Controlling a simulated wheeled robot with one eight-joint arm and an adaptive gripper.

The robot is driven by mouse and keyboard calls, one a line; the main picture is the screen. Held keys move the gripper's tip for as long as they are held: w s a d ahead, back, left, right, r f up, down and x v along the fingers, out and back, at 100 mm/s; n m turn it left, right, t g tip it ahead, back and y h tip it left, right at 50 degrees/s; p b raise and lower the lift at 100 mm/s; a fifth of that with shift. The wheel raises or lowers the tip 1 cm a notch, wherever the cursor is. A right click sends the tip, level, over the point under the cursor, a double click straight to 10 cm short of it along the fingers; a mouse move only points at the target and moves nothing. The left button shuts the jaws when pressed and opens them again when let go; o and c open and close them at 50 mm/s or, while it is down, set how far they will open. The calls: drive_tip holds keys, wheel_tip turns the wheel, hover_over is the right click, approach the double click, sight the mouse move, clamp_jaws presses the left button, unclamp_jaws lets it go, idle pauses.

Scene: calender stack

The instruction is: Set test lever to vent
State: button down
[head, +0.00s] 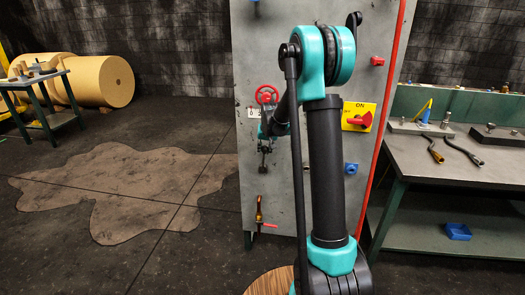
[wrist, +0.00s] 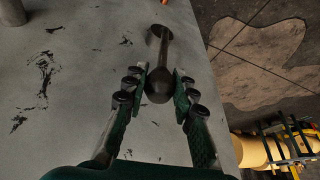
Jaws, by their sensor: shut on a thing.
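The test lever is a dark metal bar with a round knob (wrist: 158,88) in the wrist view. It runs from a pivot near the top of that view down to the knob. My gripper (wrist: 160,84) is shut on the knob, with one finger on each side. In the head view, my gripper (head: 266,147) is at the left part of the grey panel (head: 270,50), below a red handwheel. A small dark part of the lever (head: 264,170) seems to show just beneath it. No vent marking is readable.
A workbench (head: 450,158) with tools stands right. Paper rolls (head: 95,80) lie left. Stained floor between is open.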

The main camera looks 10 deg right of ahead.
drive_tip(key=shift+s+d+f+m+t+y, duration=0.2)
drive_tip(key=shift+s+d+f+t+y, duration=0.2)
drive_tip(key=shift+d+y, duration=0.55)
drive_tip(key=shift+s+d+f+m+t+y, duration=0.25)
drive_tip(key=shift+d+f+y, duration=0.15)
drive_tip(key=shift+d+y, duration=0.55)
drive_tip(key=shift+s+d+f+m+t+y, duration=0.15)
drive_tip(key=shift+s+d+f+t+y, duration=0.25)
drive_tip(key=shift+d+y, duration=0.55)
drive_tip(key=shift+d+h, duration=0.2)
drive_tip(key=shift+h, duration=0.05)
drive_tip(key=c, duration=1.2)
unclamp_jaws()
drive_tip(key=v, duration=1.2)
